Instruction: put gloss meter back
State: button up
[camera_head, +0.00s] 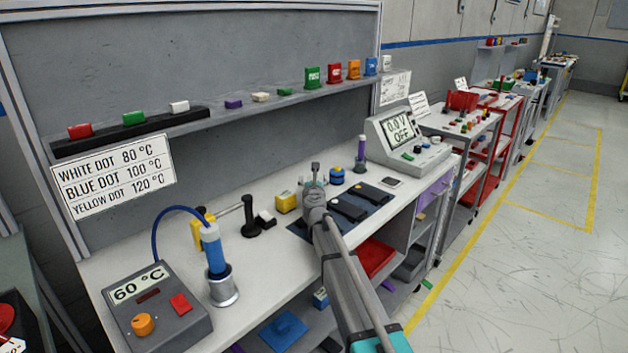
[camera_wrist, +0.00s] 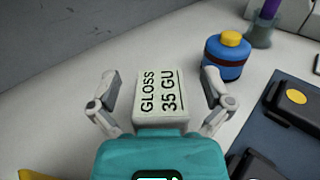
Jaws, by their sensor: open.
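The gloss meter (camera_wrist: 158,98) is a pale box with "GLOSS 35 GU" on its top. In the wrist view it lies on the white bench, between the spread fingers of my gripper (camera_wrist: 160,80). A finger is on each side of it, with a gap visible at each side. The near end of the box is hidden behind the teal part of my gripper. In the head view my gripper (camera_head: 314,172) is low over the middle of the bench, and I cannot make out the gloss meter there. My gripper is open and holds nothing.
A blue jar with a yellow top (camera_wrist: 228,58) stands close to the right finger. A dark mat (camera_wrist: 262,128) with black devices (camera_wrist: 300,105) lies to the right. A yellow block (camera_head: 286,202) is left of my gripper. A shelf (camera_head: 250,108) with small coloured items runs behind.

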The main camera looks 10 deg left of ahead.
jog(key=shift+r, duration=0.1)
jog(key=shift+r+p, duration=0.65)
jog(key=shift+p, duration=0.1)
jog(key=s, duration=0.4)
jog(key=s+d, duration=0.1)
jog(key=s, duration=0.7)
jog(key=shift+d+f, duration=0.2)
